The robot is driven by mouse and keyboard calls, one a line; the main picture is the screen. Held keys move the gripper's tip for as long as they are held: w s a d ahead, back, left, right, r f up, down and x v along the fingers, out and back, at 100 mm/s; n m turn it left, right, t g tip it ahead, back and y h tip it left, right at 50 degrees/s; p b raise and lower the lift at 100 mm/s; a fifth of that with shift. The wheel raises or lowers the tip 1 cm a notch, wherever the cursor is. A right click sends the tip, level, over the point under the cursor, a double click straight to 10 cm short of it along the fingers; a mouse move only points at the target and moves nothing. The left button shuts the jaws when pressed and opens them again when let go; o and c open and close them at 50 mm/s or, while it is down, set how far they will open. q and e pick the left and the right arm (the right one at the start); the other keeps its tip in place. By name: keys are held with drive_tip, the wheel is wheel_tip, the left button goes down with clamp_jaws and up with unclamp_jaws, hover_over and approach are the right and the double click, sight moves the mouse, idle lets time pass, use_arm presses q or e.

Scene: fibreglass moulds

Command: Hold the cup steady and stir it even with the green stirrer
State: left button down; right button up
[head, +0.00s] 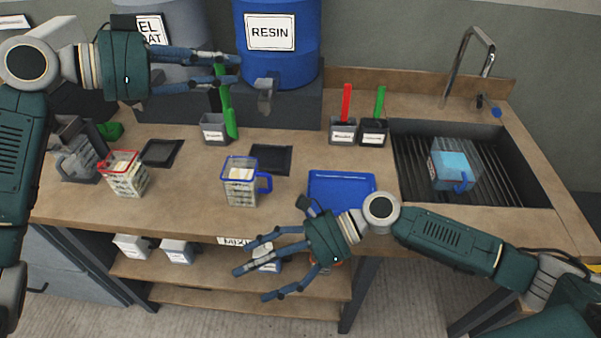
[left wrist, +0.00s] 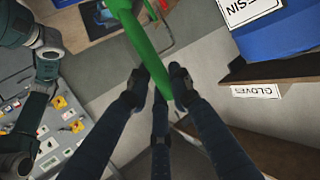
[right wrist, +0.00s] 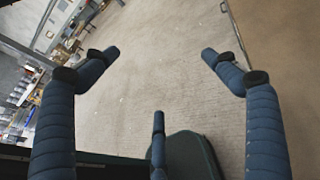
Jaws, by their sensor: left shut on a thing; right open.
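My left gripper (head: 228,72) is shut on a green stirrer (head: 229,112), held roughly upright at the back of the counter. In the left wrist view the stirrer (left wrist: 143,40) passes between the fingertips. Its broad lower end overlaps the right edge of a small holder (head: 214,134); I cannot tell whether they touch. A clear cup with a blue rim and handle (head: 240,192) stands upright on the counter with pale contents. A similar red-rimmed cup (head: 127,184) stands to its left. My right gripper (head: 254,268) is open and empty before the counter's front edge, right of and below the blue-rimmed cup.
Two holders with a red stirrer (head: 347,103) and another green stirrer (head: 379,101) stand at the back. A blue tray (head: 341,182) lies right of the blue-rimmed cup. A sink (head: 512,185) holds a bluish container (head: 453,168). A blue resin drum (head: 278,65) stands behind.

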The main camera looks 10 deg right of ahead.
drive_tip(key=w+r+t+y, duration=0.1)
drive_tip(key=w+r+t, duration=0.2)
drive_tip(key=w+r, duration=0.45)
drive_tip(key=m+t+h, duration=0.2)
approach(256, 184)
drive_tip(key=x, duration=1)
drive_tip(key=shift+w+a+f, duration=0.1)
drive_tip(key=shift+a+f, duration=0.05)
drive_tip(key=shift+a, duration=0.2)
drive_tip(key=shift+c, duration=0.5)
drive_tip(key=c, duration=1.1)
drive_tip(key=shift+c, duration=0.3)
